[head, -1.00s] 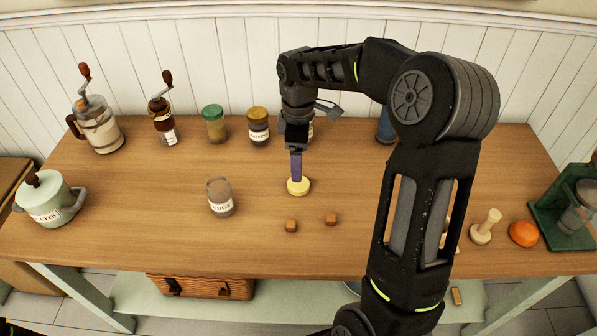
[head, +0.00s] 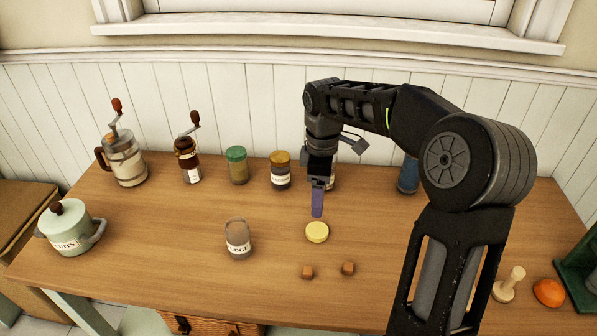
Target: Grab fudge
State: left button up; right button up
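A clear brownish jar (head: 237,240) with a white label, its first letter hard to read but ending "UDGE", stands on the wooden table left of centre. Two small brown cubes (head: 307,272) (head: 348,268) lie on the table in front and to the right of it. A round pale yellow disc (head: 317,232) lies flat behind the cubes. My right gripper (head: 317,203), with purple fingers pointing down, is just above and behind the disc. The fingers overlap edge-on, so I cannot tell their opening. My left gripper is out of view.
A green-lidded jar (head: 237,165), a gold-lidded jar (head: 280,170) and two grinders (head: 124,157) (head: 187,158) line the back. A pale green pot (head: 69,229) stands at left. A wooden stamp-like piece (head: 509,285) and an orange object (head: 548,292) are at right.

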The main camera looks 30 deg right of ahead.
aim_at(307, 272)
jog(key=k+j, duration=0.8)
jog(key=j, duration=0.1)
